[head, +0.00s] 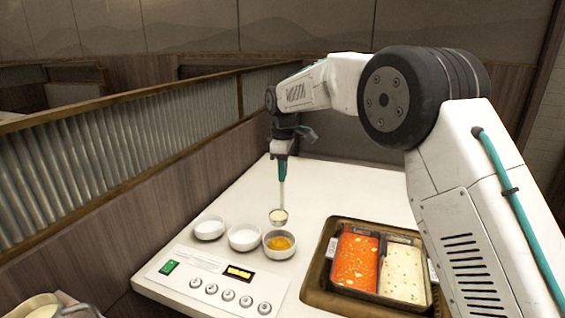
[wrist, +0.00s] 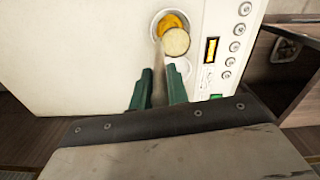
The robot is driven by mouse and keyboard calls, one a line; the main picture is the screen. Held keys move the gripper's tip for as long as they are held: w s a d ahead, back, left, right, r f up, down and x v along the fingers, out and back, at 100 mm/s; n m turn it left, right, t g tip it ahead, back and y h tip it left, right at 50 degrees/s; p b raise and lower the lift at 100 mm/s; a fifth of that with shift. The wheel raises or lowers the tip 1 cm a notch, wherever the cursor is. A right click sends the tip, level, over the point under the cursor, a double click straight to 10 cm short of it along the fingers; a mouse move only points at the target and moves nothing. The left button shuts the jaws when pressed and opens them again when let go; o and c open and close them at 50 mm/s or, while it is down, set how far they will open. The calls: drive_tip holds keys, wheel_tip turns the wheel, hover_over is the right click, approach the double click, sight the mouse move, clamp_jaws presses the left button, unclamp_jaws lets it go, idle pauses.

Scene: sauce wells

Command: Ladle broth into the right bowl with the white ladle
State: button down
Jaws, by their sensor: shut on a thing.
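My gripper (head: 282,175) points down over the counter, shut on the pale handle of the white ladle (head: 278,216). The ladle hangs upright with its cup just above and behind the right bowl (head: 280,254). Pale cream-coloured stuff shows in the cup. The right bowl is white and holds yellow-orange food. In the wrist view, the green fingers of my gripper (wrist: 160,82) flank the blurred handle. There the ladle cup (wrist: 177,41) partly covers the right bowl (wrist: 154,22).
The middle bowl (head: 244,246) and left bowl (head: 209,236) are white and look empty. A framed well unit (head: 313,285) holds a red-orange broth (head: 357,262) and a pale broth (head: 403,272). A button panel (head: 213,287) lies in front of the bowls. The counter behind is clear.

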drive_tip(key=shift+w+f, duration=0.1)
drive_tip(key=shift+w, duration=0.15)
drive_tip(key=shift+f, duration=2.3)
drive_tip(key=shift+d, duration=0.1)
